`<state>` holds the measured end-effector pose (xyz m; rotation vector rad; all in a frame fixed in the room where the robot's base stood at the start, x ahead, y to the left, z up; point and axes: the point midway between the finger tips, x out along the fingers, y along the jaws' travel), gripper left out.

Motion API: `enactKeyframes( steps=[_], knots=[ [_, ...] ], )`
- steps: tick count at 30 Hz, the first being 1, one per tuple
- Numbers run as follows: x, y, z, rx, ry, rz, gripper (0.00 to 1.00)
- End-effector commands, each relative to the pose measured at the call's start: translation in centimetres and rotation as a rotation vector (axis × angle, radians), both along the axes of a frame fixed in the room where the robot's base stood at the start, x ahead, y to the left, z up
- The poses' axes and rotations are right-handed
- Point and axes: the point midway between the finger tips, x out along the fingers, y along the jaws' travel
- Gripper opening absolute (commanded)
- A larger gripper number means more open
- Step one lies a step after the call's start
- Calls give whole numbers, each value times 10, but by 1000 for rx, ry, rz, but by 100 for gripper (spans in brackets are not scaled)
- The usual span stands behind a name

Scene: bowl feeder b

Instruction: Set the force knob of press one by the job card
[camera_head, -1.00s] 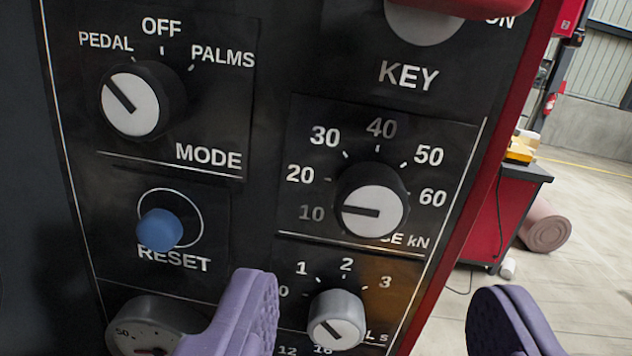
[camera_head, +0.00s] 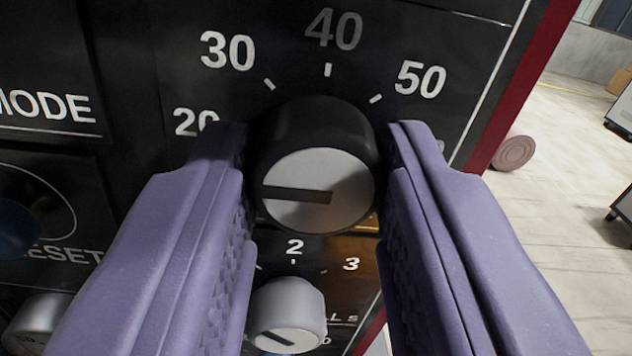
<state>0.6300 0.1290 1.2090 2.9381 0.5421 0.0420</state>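The force knob (camera_head: 345,205) is a round dark knob with a silver face and a dark pointer bar. Its pointer lies level toward the left, below the 20 mark. The scale shows 20, 30, 40 and 50; the 10 is hidden behind my left finger and the 60 is mostly covered. My gripper (camera_head: 315,195) has its two purple fingers around the knob, one against each side, with hardly any gap. I see it as shut on the knob. The job card is not in view.
The smaller grey dwell knob (camera_head: 290,315) sits just below, between the fingers. The mode label and the blue reset button (camera_head: 14,228) are at the left. The red panel edge (camera_head: 520,90) is at the right, with open floor and a pinkish roll (camera_head: 513,153) beyond.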

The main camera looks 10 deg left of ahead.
Motion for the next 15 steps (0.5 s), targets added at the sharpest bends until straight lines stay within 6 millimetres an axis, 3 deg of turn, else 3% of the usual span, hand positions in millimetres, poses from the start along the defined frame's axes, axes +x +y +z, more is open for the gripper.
enactKeyframes(
  steps=[15],
  knots=[
    [0,0,1,140,59,0,5]
  ],
)
